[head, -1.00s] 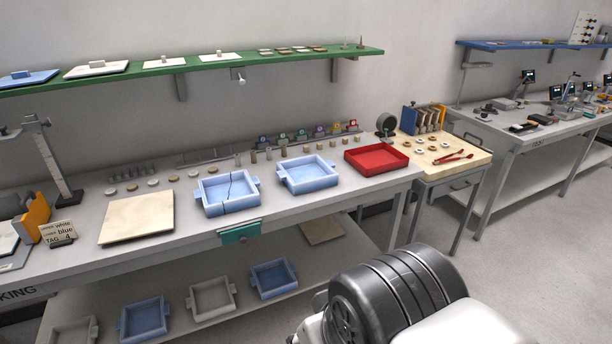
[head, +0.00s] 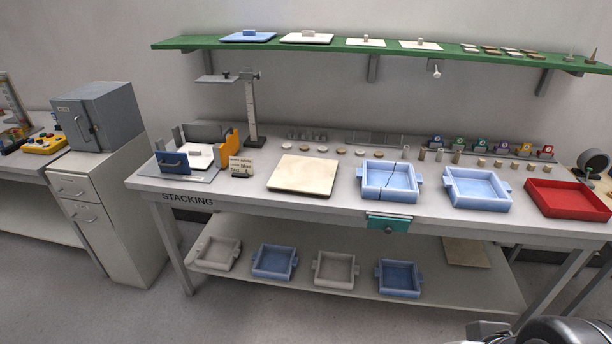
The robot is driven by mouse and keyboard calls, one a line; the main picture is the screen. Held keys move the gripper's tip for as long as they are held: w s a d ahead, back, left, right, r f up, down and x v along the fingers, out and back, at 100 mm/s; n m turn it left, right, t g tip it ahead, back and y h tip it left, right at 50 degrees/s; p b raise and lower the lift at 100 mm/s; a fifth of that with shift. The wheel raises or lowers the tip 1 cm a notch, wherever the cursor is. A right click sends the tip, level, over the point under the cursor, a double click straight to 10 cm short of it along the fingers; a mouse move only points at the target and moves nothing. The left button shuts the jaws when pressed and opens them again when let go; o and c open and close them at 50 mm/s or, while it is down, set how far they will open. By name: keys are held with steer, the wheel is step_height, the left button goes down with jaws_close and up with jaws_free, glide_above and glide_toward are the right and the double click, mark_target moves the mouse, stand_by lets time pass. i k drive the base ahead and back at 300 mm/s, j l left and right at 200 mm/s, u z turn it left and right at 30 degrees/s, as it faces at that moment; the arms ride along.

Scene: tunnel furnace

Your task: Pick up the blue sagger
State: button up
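Several blue saggers with side lugs are in the head view. One blue sagger (head: 389,195) on the stacking bench top has a dark crack running across it. Another blue sagger (head: 477,202) stands to its right with no crack that I can see. Two more blue saggers, the left one (head: 274,273) and the right one (head: 399,291), sit on the lower shelf (head: 340,288). Two whitish saggers, one at the far left (head: 218,264) and one between the blue ones (head: 335,282), share that shelf. All look empty. My gripper is not in view; only dark arm parts show at bottom right.
The bench top holds a beige board (head: 304,174), a red tray (head: 567,199) and a small sign (head: 240,166) reading white and blue. A green shelf (head: 350,48) with lids hangs above. A grey cabinet (head: 107,205) stands left. The floor in front is clear.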

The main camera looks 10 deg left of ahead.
mark_target(472, 189)
steer(key=z, duration=0.25)
steer(key=i+z, duration=0.3)
steer(key=i, duration=0.2)
steer(key=i+j+z, duration=0.35)
steer(key=i, duration=0.15)
steer(key=i+j+z, duration=0.3)
steer(key=i, duration=0.2)
steer(key=i+j, duration=0.25)
steer(key=i, duration=0.2)
